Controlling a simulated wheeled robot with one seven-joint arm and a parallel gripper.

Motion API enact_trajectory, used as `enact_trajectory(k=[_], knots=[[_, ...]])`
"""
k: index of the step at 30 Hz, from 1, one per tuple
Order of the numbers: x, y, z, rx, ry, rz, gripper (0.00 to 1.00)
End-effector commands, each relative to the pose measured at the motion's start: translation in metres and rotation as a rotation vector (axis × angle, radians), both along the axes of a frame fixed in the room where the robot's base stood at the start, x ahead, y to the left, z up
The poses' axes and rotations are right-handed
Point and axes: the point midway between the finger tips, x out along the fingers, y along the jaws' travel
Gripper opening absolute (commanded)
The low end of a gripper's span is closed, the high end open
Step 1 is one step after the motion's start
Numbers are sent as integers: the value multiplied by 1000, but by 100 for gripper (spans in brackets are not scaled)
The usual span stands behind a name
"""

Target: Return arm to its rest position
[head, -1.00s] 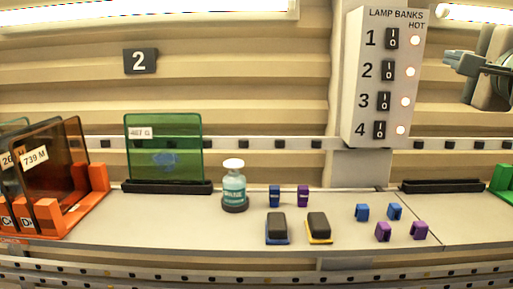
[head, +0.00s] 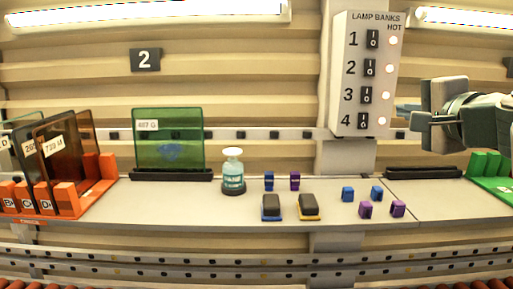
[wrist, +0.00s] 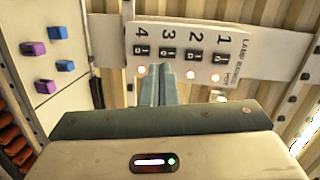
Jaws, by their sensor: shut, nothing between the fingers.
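My gripper (head: 416,118) is at the right of the head view, raised above the shelf, pointing left toward the lamp banks panel. Its fingers are closed together with nothing held. In the wrist view its fingers (wrist: 160,85) reach up toward the lamp banks panel (wrist: 190,48), which appears upside down. In the head view the lamp banks panel (head: 363,75) has switches numbered 1 to 4, each with a lit lamp beside it. A gap between the fingertips and the panel shows in the head view.
The shelf (head: 240,208) bears a green plate (head: 169,140) in a black stand, a bottle (head: 233,172), two dark erasers (head: 271,207), and several small blue and purple blocks (head: 348,194). An orange rack (head: 65,199) stands left, a green rack (head: 490,172) right. A black empty stand (head: 423,173) lies below my arm.

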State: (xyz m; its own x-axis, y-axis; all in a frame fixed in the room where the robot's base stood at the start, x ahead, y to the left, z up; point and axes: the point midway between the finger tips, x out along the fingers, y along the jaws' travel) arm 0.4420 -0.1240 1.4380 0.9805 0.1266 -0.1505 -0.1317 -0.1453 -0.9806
Motion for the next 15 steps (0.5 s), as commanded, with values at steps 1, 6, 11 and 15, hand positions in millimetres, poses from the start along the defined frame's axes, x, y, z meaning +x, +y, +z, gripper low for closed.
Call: enact_trajectory(k=[1,6,11,15], knots=[[2,9,-16,-23,40,27,0],[3,43,-84,-148,209,136,0],[-16,88,-177,-353,433,325,0],[-54,120,-258,-586,624,529,0]])
